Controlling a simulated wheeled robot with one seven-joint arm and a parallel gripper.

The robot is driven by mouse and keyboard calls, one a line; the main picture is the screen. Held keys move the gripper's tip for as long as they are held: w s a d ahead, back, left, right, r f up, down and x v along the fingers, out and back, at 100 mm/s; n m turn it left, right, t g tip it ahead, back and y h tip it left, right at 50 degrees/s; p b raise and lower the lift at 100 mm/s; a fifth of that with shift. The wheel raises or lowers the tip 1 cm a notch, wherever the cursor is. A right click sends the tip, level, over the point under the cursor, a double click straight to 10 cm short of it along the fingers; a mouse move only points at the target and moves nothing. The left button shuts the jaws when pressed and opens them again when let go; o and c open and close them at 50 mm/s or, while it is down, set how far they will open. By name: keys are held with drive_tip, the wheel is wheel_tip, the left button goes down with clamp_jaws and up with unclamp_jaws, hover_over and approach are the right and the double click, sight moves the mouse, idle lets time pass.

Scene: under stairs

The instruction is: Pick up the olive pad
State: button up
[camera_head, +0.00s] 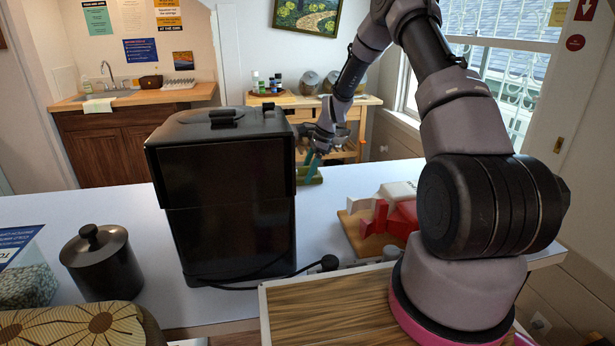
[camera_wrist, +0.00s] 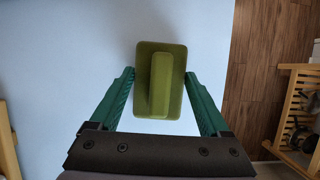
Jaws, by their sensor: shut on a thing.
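The olive pad (camera_wrist: 174,105) is a rounded olive-green block with a raised ridge along its middle. In the wrist view it sits between the green fingers of my gripper (camera_wrist: 160,72), which is shut on its two long sides. In the head view, my gripper (camera_head: 311,164) points down at the olive pad (camera_head: 312,179) near the far edge of the white table, just right of the black machine. The black machine hides part of that area. I cannot tell whether the pad touches the table.
A tall black machine (camera_head: 233,225) stands left of my gripper on the white table (camera_head: 330,218). A red and white object (camera_head: 392,212) rests on a wooden board to the right. A black canister (camera_head: 103,265) and a wooden tray (camera_head: 335,308) are nearer. A wooden shelf stands beyond the table.

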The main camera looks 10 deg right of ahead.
sight(307, 167)
drive_tip(key=shift+r, duration=0.1)
wheel_tip(307, 167, up, 10)
drive_tip(key=shift+f, duration=0.1)
idle(0.3)
